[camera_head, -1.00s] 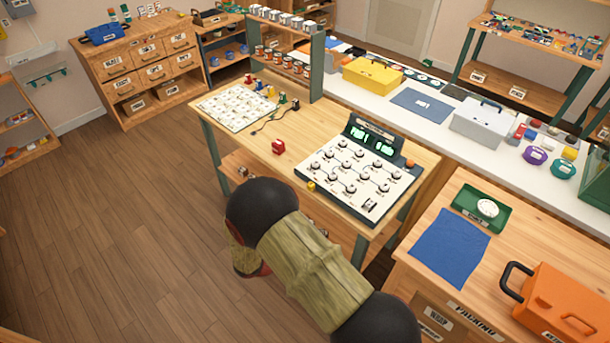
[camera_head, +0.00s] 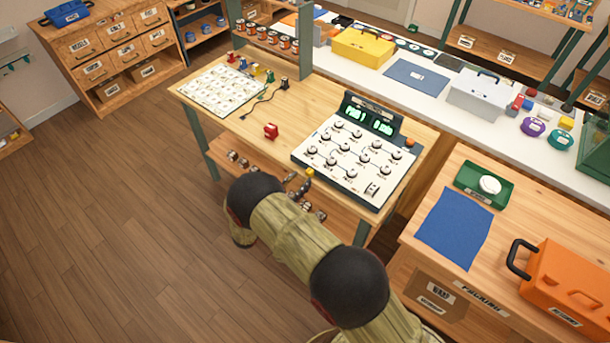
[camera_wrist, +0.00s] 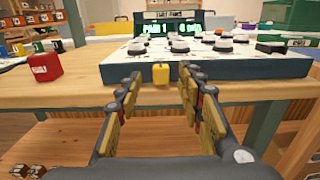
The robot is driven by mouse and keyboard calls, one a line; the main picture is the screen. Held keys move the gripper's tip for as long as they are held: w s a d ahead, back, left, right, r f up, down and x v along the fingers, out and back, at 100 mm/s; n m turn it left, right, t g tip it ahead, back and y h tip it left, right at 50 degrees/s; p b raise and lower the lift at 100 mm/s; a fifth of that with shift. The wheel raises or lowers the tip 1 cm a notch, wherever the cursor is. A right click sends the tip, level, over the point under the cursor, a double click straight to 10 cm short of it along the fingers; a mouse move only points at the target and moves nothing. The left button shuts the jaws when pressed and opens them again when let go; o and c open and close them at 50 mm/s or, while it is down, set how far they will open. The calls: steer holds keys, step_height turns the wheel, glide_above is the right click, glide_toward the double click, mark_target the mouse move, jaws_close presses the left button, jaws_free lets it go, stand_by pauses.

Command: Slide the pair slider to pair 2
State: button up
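The white dial panel (camera_head: 331,166) lies on the wooden bench, with several black-and-white knobs joined by lines. Its green display (camera_head: 370,118) appears to read PAIR 1; it also shows in the wrist view (camera_wrist: 168,29). A small dark control (camera_head: 372,189) sits at the panel's near right corner, perhaps the pair slider; its markings are too small to read. In the wrist view my gripper (camera_wrist: 163,88) is open and empty, before and below the panel's front edge. A small yellow block (camera_wrist: 160,73) shows between and beyond the fingers.
A red block (camera_head: 271,131) stands on the bench left of the panel. A white chart sheet (camera_head: 222,91) lies farther left. The bench's front edge (camera_wrist: 75,103) crosses before my gripper. A shelf below holds small items. The packing table (camera_head: 400,240) stands to the right.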

mark_target(308, 173)
steer(key=shift+x, duration=1.95)
steer(key=shift+c, duration=0.2)
steer(key=shift+s, duration=0.1)
jaws_close()
steer(key=shift+d, duration=0.1)
